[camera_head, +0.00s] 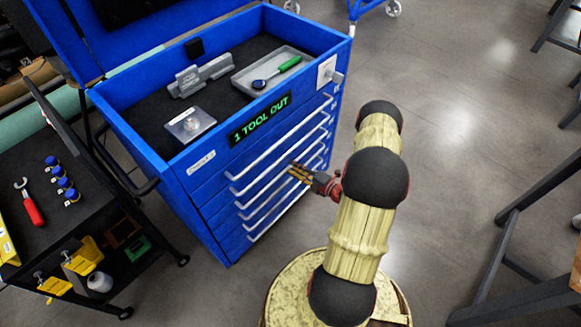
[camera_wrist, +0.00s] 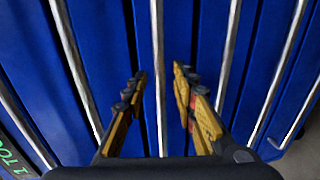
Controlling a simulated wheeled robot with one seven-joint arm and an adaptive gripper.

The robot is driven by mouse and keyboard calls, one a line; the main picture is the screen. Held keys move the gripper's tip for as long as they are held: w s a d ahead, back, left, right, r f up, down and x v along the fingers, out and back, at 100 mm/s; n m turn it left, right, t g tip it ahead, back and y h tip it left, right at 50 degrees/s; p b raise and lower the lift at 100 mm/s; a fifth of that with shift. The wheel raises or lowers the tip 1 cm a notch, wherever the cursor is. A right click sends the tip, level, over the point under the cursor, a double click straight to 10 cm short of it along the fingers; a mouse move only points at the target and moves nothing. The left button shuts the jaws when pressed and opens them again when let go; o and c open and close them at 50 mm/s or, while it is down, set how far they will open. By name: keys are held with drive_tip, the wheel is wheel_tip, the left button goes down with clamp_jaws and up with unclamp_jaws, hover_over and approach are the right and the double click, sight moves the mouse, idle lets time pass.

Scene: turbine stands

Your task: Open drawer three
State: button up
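The blue tool cabinet (camera_head: 205,190) has a stack of drawers, each with a long pale bar handle. In the wrist view the bars run up and down the picture, with the lit sign at the lower left. Counting from the sign side, the third visible bar handle (camera_wrist: 158,60) lies between the fingers of my gripper (camera_wrist: 158,82). My gripper is open, one finger on each side of that bar; I see no clear contact and cannot tell the depth. In the head view my gripper (camera_head: 297,173) is at the drawer fronts. All drawers look closed.
The cabinet's open top holds a grey tray (camera_head: 248,87) with a green-handled tool. The sign (camera_head: 260,120) reads "1 TOOL OUT". A black cart (camera_head: 95,200) with tools stands left. A dark frame stand (camera_head: 500,265) is at right. Grey floor (camera_head: 450,120) is clear between.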

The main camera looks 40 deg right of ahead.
drive_tip(key=shift+x, duration=1.4)
drive_tip(key=shift+c, duration=0.9)
clamp_jaws()
